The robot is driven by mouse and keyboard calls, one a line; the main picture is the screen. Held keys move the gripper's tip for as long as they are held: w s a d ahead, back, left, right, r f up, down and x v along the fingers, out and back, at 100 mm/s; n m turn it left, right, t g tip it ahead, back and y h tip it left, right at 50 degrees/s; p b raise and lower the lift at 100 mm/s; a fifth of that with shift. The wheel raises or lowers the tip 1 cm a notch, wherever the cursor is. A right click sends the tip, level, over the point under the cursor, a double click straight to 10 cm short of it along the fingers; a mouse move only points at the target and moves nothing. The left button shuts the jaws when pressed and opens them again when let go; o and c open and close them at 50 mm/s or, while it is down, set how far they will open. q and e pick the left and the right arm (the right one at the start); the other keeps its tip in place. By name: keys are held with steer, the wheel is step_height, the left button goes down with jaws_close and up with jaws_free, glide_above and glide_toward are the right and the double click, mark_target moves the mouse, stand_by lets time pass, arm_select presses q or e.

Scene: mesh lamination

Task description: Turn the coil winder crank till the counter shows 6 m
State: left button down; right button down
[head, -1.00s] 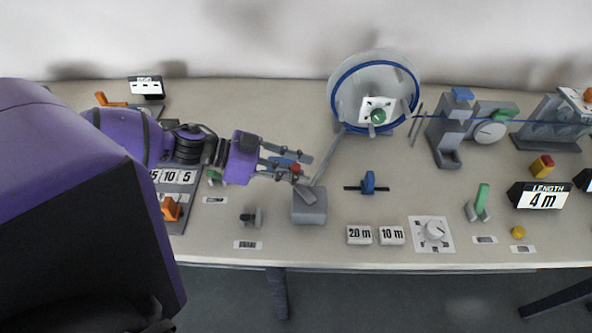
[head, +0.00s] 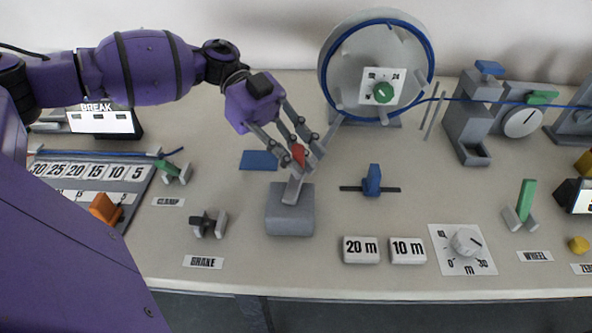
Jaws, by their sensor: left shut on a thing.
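The coil winder is a large grey disc with a blue rim (head: 330,60) at the back, with a green knob (head: 383,93) on the white plate at its centre. My left gripper (head: 300,153) is shut on the red grip (head: 298,155) of a grey lever (head: 292,188). This lever stands on a grey block (head: 290,222) in front of the disc; I cannot tell whether it is the winder's crank. The length counter (head: 571,194) is cut off at the right edge, and its reading cannot be read. My right gripper is not in view.
A blue line (head: 455,100) runs from the disc to the right. A brake lever (head: 207,224) is at front left.

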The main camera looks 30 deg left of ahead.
arm_select(q)
steer(key=shift+d+f+m+g+b, duration=0.25)
steer(key=shift+d+m+g+b, duration=0.1)
steer(key=shift+m+g+b, duration=0.35)
steer(key=shift+d+r+m+g+y+b, duration=0.1)
steer(key=shift+d+m+g+y+b, duration=0.1)
steer(key=shift+m+g+y+b, duration=0.3)
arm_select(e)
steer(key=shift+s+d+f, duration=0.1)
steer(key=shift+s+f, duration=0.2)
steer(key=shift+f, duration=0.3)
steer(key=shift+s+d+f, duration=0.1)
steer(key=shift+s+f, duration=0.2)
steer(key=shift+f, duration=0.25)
arm_select(q)
steer(key=shift+s+g, duration=0.1)
steer(key=shift+g, duration=0.2)
steer(key=c, duration=1.6)
jaws_free()
steer(key=shift+c, duration=0.2)
steer(key=shift+r, duration=0.15)
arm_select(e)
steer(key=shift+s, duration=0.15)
arm_select(q)
steer(key=v, duration=1.2)
steer(key=shift+s+a, duration=0.1)
